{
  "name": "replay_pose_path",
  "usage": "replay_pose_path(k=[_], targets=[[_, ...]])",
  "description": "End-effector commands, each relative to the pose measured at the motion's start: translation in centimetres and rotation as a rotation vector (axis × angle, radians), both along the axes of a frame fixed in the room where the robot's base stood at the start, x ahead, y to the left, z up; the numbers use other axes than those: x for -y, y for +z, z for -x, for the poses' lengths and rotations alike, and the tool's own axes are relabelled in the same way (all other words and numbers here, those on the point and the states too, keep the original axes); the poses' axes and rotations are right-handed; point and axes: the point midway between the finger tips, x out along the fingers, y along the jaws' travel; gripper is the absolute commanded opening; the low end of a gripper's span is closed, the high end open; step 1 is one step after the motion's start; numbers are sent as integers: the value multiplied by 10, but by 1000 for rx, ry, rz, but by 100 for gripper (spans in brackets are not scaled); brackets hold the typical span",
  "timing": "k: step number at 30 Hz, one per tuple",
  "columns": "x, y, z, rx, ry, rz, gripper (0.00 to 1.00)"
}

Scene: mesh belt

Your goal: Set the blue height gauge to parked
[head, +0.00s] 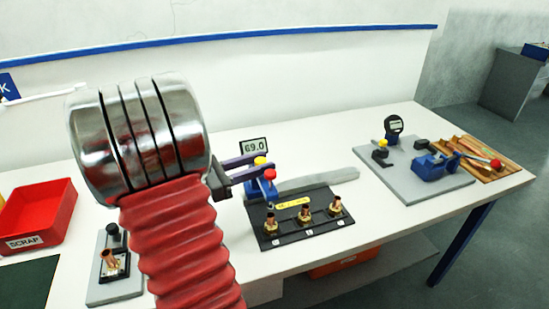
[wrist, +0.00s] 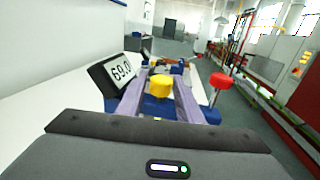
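The blue height gauge (head: 262,187) stands behind the black fixture plate in the middle of the table. Its display (head: 254,146) reads 69.0 and shows in the wrist view (wrist: 122,69) too. It carries a yellow knob (head: 260,160) and a red knob (head: 270,174). My gripper (head: 250,170) reaches in from the left at knob height. In the wrist view its two purple-grey fingers (wrist: 160,92) are apart, with the yellow knob (wrist: 160,84) between them and gaps on both sides. The red knob (wrist: 221,80) is outside the right finger. My fingers partly hide the gauge's body.
A black plate (head: 290,236) with three brass fittings lies in front of the gauge. A red SCRAP bin (head: 36,212) stands at left. A grey plate (head: 395,172) with a blue clamp (head: 430,167) and dial indicator (head: 394,126) is at right, beside a wooden tray (head: 482,150).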

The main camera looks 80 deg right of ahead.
Motion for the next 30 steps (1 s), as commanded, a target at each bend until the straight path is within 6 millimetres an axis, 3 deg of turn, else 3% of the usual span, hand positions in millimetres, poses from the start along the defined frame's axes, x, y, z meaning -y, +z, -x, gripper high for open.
replay_pose_path(k=[10,22,30], targets=[[25,0,31,-1,-2,1,32],[29,0,35,-1,0,-1,32],[29,0,35,0,0,0,14]])
